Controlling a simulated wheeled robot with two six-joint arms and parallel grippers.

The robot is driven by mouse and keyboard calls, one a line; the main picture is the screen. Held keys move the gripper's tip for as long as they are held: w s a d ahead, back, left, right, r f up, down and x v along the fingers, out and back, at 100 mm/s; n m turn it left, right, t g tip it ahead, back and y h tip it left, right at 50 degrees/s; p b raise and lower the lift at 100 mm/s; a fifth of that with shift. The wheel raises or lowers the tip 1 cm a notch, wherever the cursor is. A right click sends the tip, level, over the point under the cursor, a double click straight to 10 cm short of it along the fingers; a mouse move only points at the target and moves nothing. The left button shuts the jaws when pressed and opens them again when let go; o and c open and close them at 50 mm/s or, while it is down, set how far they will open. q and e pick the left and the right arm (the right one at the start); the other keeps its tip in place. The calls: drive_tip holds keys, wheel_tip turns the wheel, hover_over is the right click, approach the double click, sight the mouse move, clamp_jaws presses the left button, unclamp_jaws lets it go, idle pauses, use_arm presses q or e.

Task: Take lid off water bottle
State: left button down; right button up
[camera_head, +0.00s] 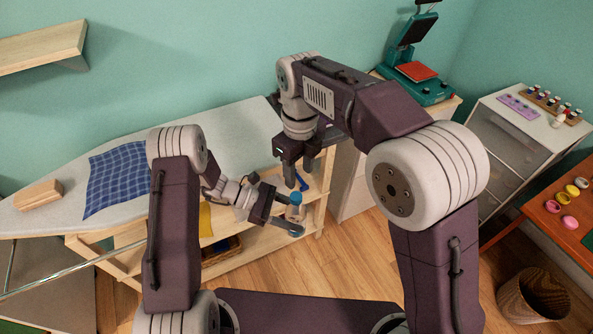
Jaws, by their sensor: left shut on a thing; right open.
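The water bottle (293,212) is small in the camera_head view, in front of the wooden shelf unit. Its blue lid (296,198) is on top. My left gripper (291,214) comes in from the left and is shut on the bottle's body, one finger on each side. My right gripper (296,183) is open and points down just above the lid. Whether its fingertips touch the lid is too small to tell. Part of the bottle is hidden by my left gripper.
An ironing board (120,135) with a blue checked cloth (118,178) and a wooden block (38,195) stands at the left. The shelf unit (318,205) is close behind the grippers. A heat press (415,75) and grey drawers (508,140) stand at the right. Floor (370,265) is clear.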

sight(297, 196)
drive_tip(key=shift+s+a, duration=0.25)
wheel_tip(297, 196, down, 8)
idle(0.4)
